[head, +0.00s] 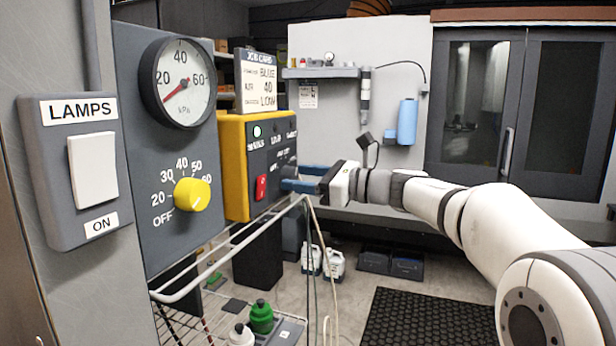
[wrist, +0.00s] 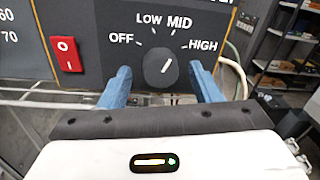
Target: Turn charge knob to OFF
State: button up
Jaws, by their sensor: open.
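The dark round knob (wrist: 160,68) sits on the grey face of the yellow control box (head: 233,165), among the labels OFF, LOW, MID and HIGH. Its pale pointer line slants up and right, roughly between MID and HIGH; I cannot tell its exact setting. No CHARGE label is readable. My gripper (wrist: 160,70) is open, with one blue finger on each side of the knob. Gaps show beside the knob, so the fingers look apart from it. In the head view my gripper (head: 285,178) reaches the box face from the right, and the knob cannot be made out.
A red rocker switch (wrist: 67,54) is left of the knob. A grey panel (head: 140,215) with a gauge (head: 180,82) and yellow knob (head: 192,194) stands nearer, beside a LAMPS switch (head: 93,170). A wire rack rail (head: 225,247) and hanging cables (head: 322,265) lie below the box.

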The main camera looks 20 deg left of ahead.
jog(key=shift+c, duration=0.4)
jog(key=c, duration=0.9)
jog(key=shift+w+d+f, duration=0.1)
jog(key=shift+d, duration=0.15)
jog(key=shift+c, duration=0.2)
jog(key=n+b, duration=0.3)
jog(key=shift+a+b, duration=0.1)
jog(key=shift+b, duration=0.25)
jog(key=n+b, duration=0.5)
jog(key=shift+n+y, duration=0.3)
jog(key=n+b, duration=0.3)
jog(key=n, duration=0.1)
jog(key=shift+n+g+b, duration=0.3)
jog(key=shift+n+b, duration=0.05)
jog(key=shift+n, duration=0.05)
jog(key=n+b, duration=0.1)
jog(key=n, duration=0.1)
jog(key=n+b, duration=0.1)
jog(key=n, duration=0.2)
jog(key=shift+r+g+b, duration=0.2)
jog(key=shift+g+b, duration=0.1)
jog(key=shift+b, duration=0.05)
